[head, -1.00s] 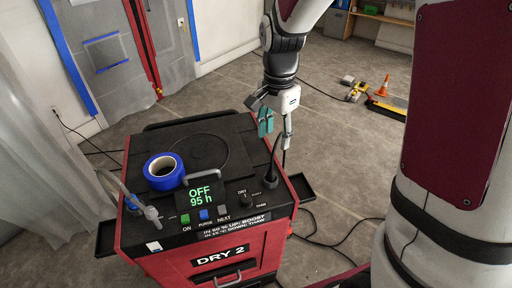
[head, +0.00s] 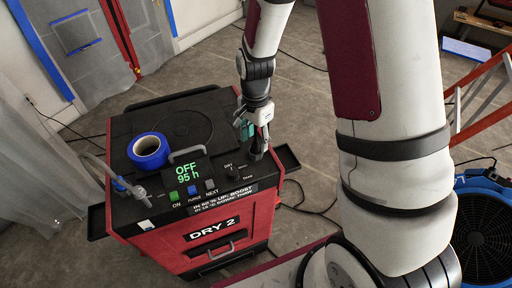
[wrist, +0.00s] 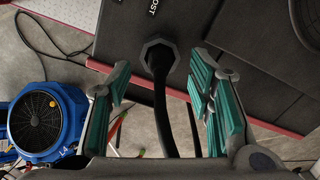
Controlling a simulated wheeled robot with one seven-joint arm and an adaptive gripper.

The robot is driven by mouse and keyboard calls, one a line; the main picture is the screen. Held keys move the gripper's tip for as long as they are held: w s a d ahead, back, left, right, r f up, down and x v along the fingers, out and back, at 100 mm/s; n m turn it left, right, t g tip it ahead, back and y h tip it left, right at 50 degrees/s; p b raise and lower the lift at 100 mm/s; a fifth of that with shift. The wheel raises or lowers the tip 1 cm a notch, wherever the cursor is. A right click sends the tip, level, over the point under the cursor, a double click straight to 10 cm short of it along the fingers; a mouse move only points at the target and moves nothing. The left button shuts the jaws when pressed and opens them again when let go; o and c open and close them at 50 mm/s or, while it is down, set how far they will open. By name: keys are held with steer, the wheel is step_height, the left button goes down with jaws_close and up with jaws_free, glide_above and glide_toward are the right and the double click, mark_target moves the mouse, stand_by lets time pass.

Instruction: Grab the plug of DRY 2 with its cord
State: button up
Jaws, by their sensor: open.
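The red and black DRY 2 machine (head: 228,242) stands left of centre in the head view, its screen (head: 187,172) reading OFF 95 h. Its plug (head: 257,150) stands at the right side of the top panel. In the wrist view the black eight-sided plug (wrist: 159,55) has a thick black cord (wrist: 163,115) running down between my fingers. My gripper (head: 250,128) is beside the plug in the head view. In the wrist view my gripper (wrist: 160,98) is open, green pads on either side of the cord. I cannot tell if a pad touches it.
A blue tape roll (head: 150,150) lies on the machine's top. A blue fan (head: 482,232) and an orange ladder (head: 485,90) are at the right. Black cords (head: 310,205) lie on the floor. A side tray (head: 287,158) juts out right of the machine.

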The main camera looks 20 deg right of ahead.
steer(key=shift+f, duration=0.75)
steer(key=shift+c, duration=0.6)
jaws_close()
steer(key=shift+r, duration=0.1)
